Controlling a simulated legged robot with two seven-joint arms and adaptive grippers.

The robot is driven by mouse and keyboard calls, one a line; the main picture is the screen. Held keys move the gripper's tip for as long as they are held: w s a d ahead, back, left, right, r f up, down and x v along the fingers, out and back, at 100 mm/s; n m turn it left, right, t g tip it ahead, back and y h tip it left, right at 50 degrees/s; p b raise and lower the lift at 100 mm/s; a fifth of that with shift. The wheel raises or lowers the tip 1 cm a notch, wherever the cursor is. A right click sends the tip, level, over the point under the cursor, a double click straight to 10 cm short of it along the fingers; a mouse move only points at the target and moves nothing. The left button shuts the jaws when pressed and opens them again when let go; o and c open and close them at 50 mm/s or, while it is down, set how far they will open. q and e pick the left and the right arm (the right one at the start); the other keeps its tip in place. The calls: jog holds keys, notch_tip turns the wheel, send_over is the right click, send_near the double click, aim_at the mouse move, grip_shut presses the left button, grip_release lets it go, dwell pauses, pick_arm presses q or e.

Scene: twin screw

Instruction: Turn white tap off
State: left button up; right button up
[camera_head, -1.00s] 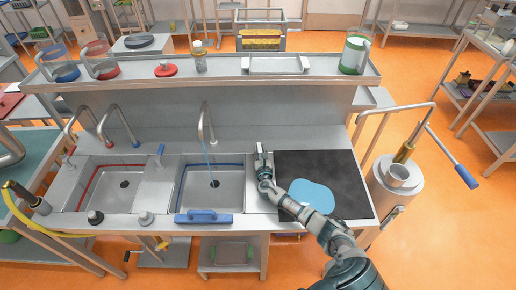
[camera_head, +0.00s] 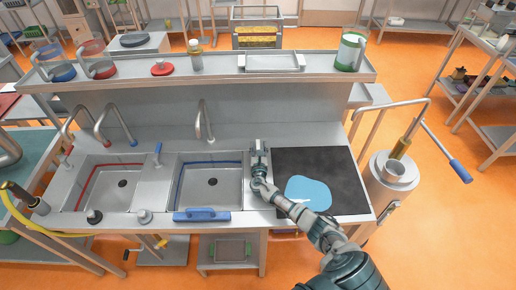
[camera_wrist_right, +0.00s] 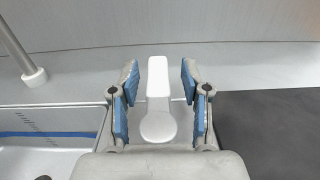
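The white tap handle (camera_wrist_right: 158,98) shows in the right wrist view as a flat lever with a round end. My right gripper (camera_wrist_right: 158,88) is open around it, with blue-padded fingers on both sides and visible gaps. In the head view my right gripper (camera_head: 259,148) is at the counter just right of the right basin and largely hides the handle. The metal spout (camera_head: 204,120) with a white collar (camera_wrist_right: 34,77) stands behind that basin, and no water stream shows under it. My left gripper is not in view.
The right basin (camera_head: 237,190) and left basin (camera_head: 91,193) lie left of my right gripper. A dark board (camera_head: 340,165) with a blue patch (camera_head: 307,191) lies to its right. A blue-handled tool (camera_head: 202,214) rests at the front edge. A shelf (camera_head: 220,77) runs behind.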

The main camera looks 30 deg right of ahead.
jog(key=shift+s+a+f, duration=0.2)
jog(key=shift+s+f, duration=0.05)
jog(key=v, duration=1.1)
jog(key=shift+s, duration=0.25)
